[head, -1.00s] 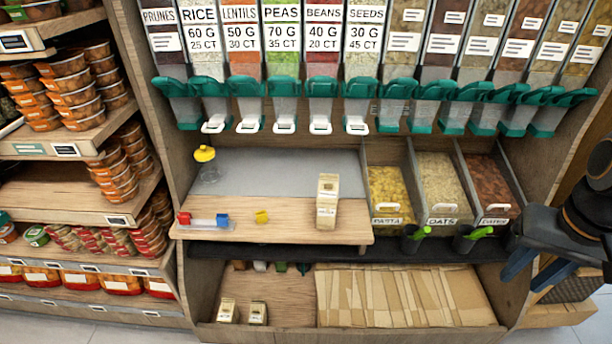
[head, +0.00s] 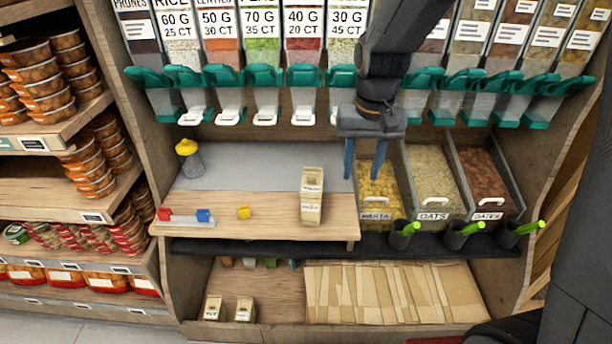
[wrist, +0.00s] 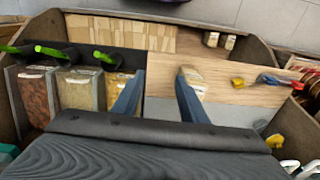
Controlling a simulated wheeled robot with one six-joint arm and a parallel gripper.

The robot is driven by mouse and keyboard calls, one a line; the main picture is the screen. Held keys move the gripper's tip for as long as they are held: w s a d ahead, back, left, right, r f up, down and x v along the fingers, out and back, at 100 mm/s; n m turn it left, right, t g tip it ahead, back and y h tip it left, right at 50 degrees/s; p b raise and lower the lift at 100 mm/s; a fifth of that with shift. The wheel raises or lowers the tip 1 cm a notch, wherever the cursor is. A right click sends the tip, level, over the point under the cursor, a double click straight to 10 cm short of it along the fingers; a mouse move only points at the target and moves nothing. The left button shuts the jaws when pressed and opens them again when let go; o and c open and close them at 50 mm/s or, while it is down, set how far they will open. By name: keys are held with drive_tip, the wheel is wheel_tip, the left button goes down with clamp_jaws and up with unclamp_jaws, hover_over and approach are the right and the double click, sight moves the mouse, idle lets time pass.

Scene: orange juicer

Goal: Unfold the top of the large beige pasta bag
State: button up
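The large beige pasta bag (head: 311,197) stands upright on the wooden counter, left of the pasta bin, with a label on its front. Its top shows as a pale rim; I cannot tell how far it is folded. My gripper (head: 364,176) points down with its blue fingers spread and empty, a little right of the bag and apart from it in the head view. In the wrist view my gripper (wrist: 157,95) is open, and the bag (wrist: 195,82) shows beyond the right finger, partly hidden by it.
Bins of pasta (head: 381,187), oats (head: 433,175) and dates (head: 486,177) stand to the right, with green-handled scoops (head: 404,235) in front. Dispensers with green levers (head: 306,77) hang above. A small yellow block (head: 243,212) and a yellow-topped shaker (head: 189,158) are on the left. Two small bags (head: 213,307) stand below.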

drive_tip(key=b, duration=0.2)
approach(312, 173)
drive_tip(key=shift+m+g, duration=0.3)
drive_tip(key=shift+g, duration=0.1)
drive_tip(key=s, duration=0.2)
drive_tip(key=s+r, duration=0.1)
drive_tip(key=shift+s+a+r, duration=0.1)
drive_tip(key=shift+s+a, duration=0.05)
drive_tip(key=shift+s, duration=0.25)
drive_tip(key=shift+f+p, duration=0.9)
drive_tip(key=shift+f, duration=2.85)
drive_tip(key=c, duration=0.8)
